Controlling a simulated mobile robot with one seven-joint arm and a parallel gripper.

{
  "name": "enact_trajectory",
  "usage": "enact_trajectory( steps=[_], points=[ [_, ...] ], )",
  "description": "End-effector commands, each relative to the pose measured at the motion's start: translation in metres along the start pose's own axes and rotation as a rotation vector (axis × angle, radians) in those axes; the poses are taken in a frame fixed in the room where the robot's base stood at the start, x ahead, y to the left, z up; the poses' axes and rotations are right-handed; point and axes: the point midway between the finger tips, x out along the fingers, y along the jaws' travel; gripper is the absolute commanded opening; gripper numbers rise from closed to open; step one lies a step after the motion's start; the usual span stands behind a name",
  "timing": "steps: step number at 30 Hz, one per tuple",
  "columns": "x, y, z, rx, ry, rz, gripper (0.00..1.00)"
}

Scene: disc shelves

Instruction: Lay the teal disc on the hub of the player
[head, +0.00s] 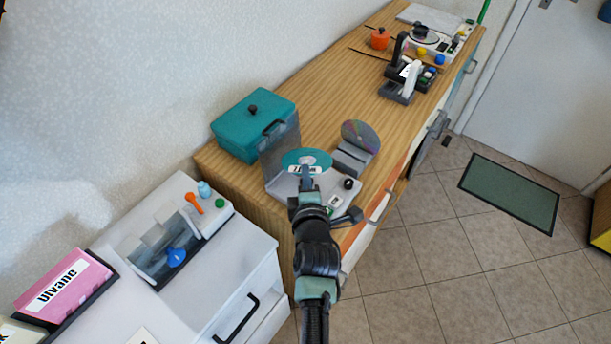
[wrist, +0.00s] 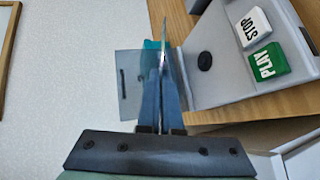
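The teal disc (head: 306,157) has a white label and a centre hole. My gripper (head: 305,178) is shut on its near edge and holds it over the grey player (head: 286,189). In the wrist view the disc (wrist: 163,45) is nearly edge-on between the fingers (wrist: 161,90). The player (wrist: 222,60) lies to the right there, and its black hub (wrist: 205,61) is bare and to the right of the disc. In the head view I cannot make out the hub. The player's see-through grey lid (head: 277,156) stands raised at the back left; it also shows in the wrist view (wrist: 130,85).
STOP (wrist: 253,27) and PLAY (wrist: 267,62) buttons sit on the player. A teal box (head: 240,140) stands behind the lid. A silver disc (head: 361,135) stands in a grey rack (head: 352,160) at the right. A white cabinet (head: 225,265) is at the near left.

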Motion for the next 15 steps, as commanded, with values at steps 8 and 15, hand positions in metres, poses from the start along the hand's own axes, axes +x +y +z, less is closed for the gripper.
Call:
enact_trajectory(
  steps=[8,15],
  points=[
    [0.008,-0.026,-0.001,0.0,0.001,-0.001,0.0],
    [0.014,-0.045,-0.001,0.0,0.001,0.0,0.0]
  ],
)
